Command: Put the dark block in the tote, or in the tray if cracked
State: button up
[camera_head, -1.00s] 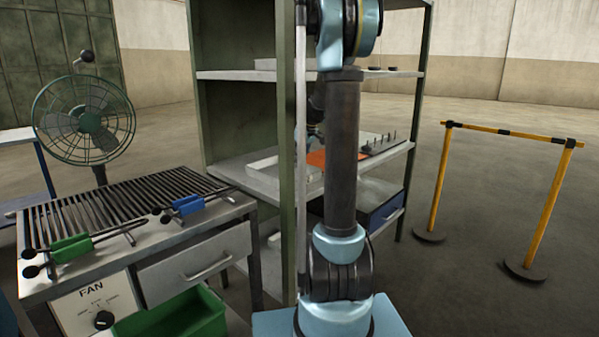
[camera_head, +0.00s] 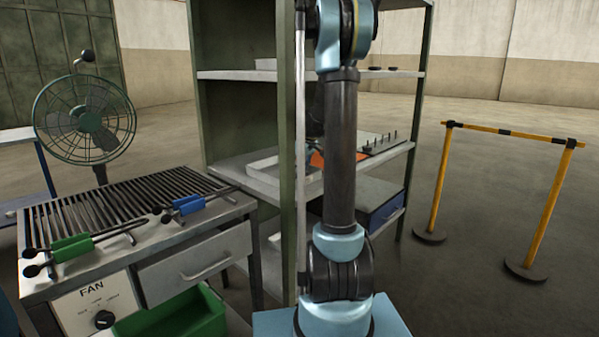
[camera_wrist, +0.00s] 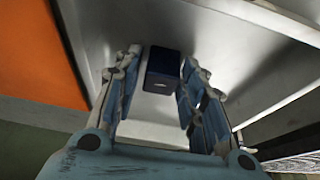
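A small dark navy block (camera_wrist: 163,68) shows in the wrist view, between the fingertips of my gripper (camera_wrist: 162,60). The fingertips lie close along both its sides; I cannot tell whether they press on it. Pale metal lies behind the block. In the head view, my arm hides the gripper's tips and the block. A pale shallow tray (camera_head: 262,172) sits on the middle shelf. A green open bin (camera_head: 180,318), possibly the tote, stands low at the front left. No crack is visible on the block at this size.
An orange sheet (camera_wrist: 40,50) lies left of the block in the wrist view. The green shelf post (camera_head: 288,150) stands close beside my arm. A grated bench (camera_head: 200,245) with tongs and a fan (camera_head: 88,120) are at left. Floor is clear before the yellow barrier (camera_head: 510,133).

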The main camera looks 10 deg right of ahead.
jog(key=shift+r, duration=0.1)
jog(key=v, duration=0.7)
jog(key=shift+r, duration=0.25)
jog(key=shift+s+d, duration=0.1)
jog(key=shift+s, duration=0.05)
